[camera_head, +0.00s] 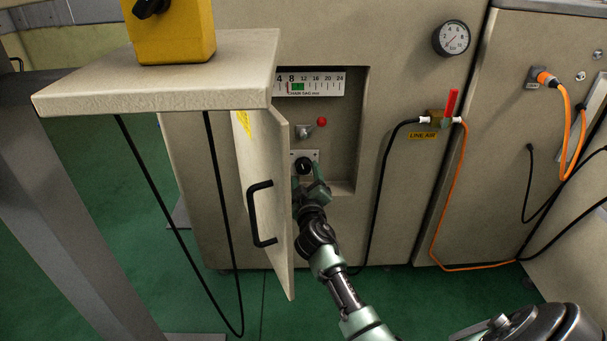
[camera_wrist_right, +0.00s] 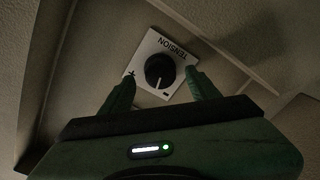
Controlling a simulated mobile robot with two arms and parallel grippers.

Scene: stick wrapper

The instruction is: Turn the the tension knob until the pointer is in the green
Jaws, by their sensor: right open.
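The tension knob (camera_head: 304,165) is black, on a white plate inside an open recess in the beige cabinet. In the right wrist view the knob (camera_wrist_right: 160,70) has a white mark, and its plate (camera_wrist_right: 150,45) reads TENSION with plus and minus signs. My right gripper (camera_head: 309,184) is at the knob, open; in its wrist view the fingers (camera_wrist_right: 160,76) lie to either side of the knob, and contact cannot be told. The chain sag scale (camera_head: 320,80) above has a green band (camera_head: 298,87) near 8. Its pointer is too small to place surely. My left gripper is out of view.
An open cabinet door (camera_head: 267,200) with a black handle stands just left of my right arm. A red button (camera_head: 322,121) and a metal switch (camera_head: 304,131) sit above the knob. A beige shelf (camera_head: 160,85) with a yellow box juts out at upper left. Hoses hang at right.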

